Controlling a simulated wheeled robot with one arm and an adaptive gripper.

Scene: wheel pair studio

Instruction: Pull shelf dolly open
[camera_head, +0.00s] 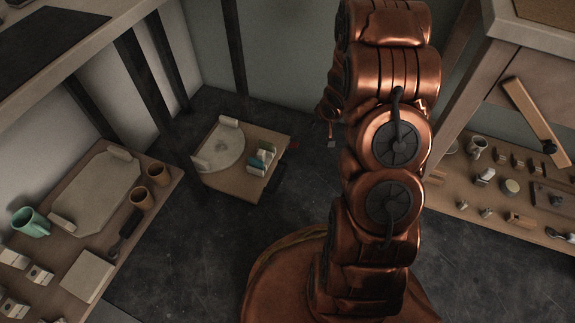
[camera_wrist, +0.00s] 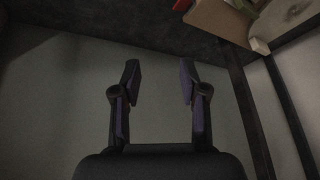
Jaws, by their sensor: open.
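What looks like the shelf dolly is a low wooden platform (camera_head: 225,181) on the floor in the head view, left of my copper arm. A pale round tray and a few small white and teal items sit on it. In the wrist view, a wooden edge (camera_wrist: 218,20) at the top right appears to be part of it, with a small red piece (camera_wrist: 258,46) beside it. My gripper (camera_wrist: 160,78) is open, with nothing between its fingers, and is apart from the wood. In the head view the gripper is hidden behind my arm.
A wooden shelf (camera_head: 70,192) with a tray, cups and small boxes stands at the left. Another shelf (camera_head: 470,212) with small parts is at the right. Dark posts (camera_head: 145,80) stand near the platform. Dark floor (camera_head: 190,260) is clear in front of it.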

